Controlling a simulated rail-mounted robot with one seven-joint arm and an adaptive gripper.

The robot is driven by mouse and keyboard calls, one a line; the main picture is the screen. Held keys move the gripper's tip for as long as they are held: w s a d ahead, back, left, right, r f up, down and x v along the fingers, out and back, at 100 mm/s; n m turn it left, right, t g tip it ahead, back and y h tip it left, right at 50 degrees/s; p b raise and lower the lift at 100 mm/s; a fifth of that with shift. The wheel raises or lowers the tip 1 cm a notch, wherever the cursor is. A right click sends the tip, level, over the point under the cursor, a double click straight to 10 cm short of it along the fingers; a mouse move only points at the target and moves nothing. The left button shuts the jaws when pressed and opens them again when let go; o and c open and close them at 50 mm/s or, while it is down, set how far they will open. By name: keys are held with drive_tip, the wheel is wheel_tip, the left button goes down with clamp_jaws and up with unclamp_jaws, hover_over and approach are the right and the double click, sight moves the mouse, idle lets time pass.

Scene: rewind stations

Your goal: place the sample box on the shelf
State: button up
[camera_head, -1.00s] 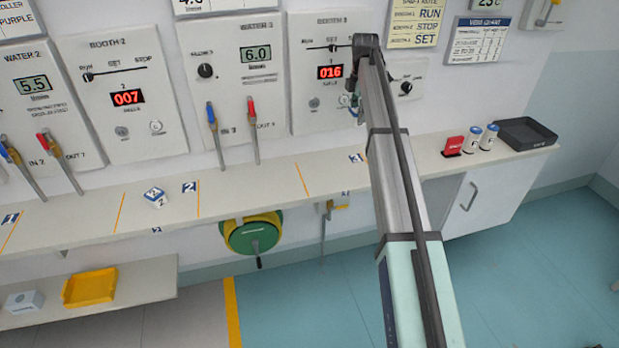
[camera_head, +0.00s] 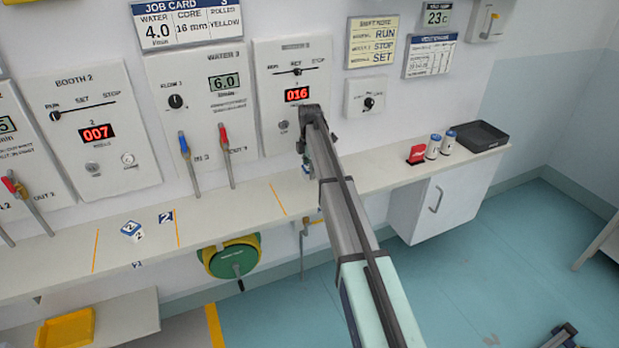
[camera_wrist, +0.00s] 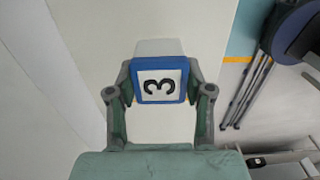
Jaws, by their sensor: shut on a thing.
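The sample box (camera_wrist: 160,118) is white with a blue-framed label reading 3. In the wrist view it sits between the two fingers of my gripper (camera_wrist: 158,88), which is shut on it. In the head view the arm's far end is in front of the lower part of the third booth panel (camera_head: 270,115), above the long pale shelf (camera_head: 358,172). The gripper and box are mostly hidden there behind the arm. I cannot tell whether the box touches the shelf.
A red holder (camera_head: 417,154), two white canisters (camera_head: 433,147) and a black tray (camera_head: 481,136) stand on the shelf's right end. A green reel (camera_head: 233,258) hangs below. A yellow tray (camera_head: 66,328) lies on a lower shelf.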

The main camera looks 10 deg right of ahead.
sight(310, 180)
drive_tip(key=shift+f+p, duration=0.55)
drive_tip(key=shift+f, duration=2.05)
drive_tip(key=shift+f, duration=0.15)
drive_tip(key=o, duration=1.2)
wheel_tip(310, 180, up, 12)
drive_tip(key=b, duration=0.3)
